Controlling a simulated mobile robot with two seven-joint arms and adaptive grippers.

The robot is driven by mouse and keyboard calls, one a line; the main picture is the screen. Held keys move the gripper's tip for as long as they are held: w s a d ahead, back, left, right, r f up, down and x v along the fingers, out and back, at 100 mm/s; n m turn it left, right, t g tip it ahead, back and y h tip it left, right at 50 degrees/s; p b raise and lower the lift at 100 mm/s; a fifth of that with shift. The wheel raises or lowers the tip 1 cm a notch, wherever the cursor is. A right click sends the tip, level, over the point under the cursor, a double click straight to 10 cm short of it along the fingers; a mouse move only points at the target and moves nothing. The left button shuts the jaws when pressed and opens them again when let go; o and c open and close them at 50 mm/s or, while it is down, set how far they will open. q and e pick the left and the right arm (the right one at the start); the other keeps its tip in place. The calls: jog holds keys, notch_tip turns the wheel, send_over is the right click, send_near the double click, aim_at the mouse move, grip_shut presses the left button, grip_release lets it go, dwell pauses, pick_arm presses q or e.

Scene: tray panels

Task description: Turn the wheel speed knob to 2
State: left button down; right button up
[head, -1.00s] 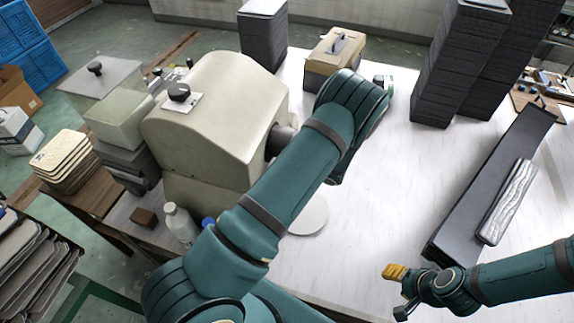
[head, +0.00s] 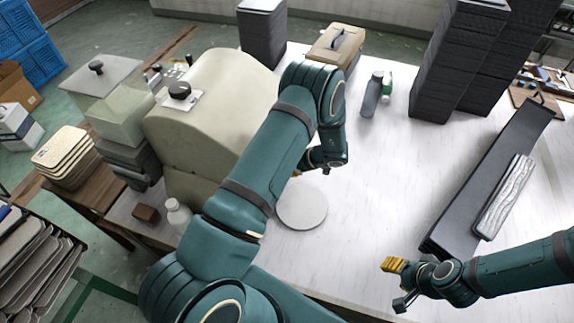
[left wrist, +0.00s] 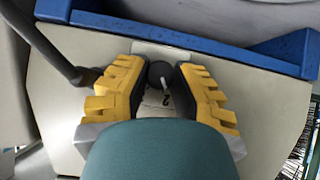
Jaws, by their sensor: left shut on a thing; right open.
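In the left wrist view, a small dark knob (left wrist: 160,70) with a white pointer line stands on a pale label plate on a beige panel (left wrist: 55,105). The pointer line slants down, roughly toward a printed 2 on the plate. My left gripper (left wrist: 161,80) has its yellow-backed fingers shut on the knob from both sides. Other markings are hidden by the fingers and wrist. In the head view the left fingers are hidden behind my arm beside the beige machine (head: 215,75). My right gripper (head: 396,285) is open and empty over the table's front.
A blue tray edge (left wrist: 275,52) and a dark pipe (left wrist: 45,45) lie close to the left gripper. Another black knob (head: 179,91) tops the machine. A round pale disc (head: 302,207), a bottle (head: 371,97) and dark stacks (head: 440,75) stand on the white table, whose middle is clear.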

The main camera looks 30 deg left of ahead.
pick_arm(q)
jog(key=shift+a, duration=0.1)
jog(key=c, duration=0.7)
grip_release()
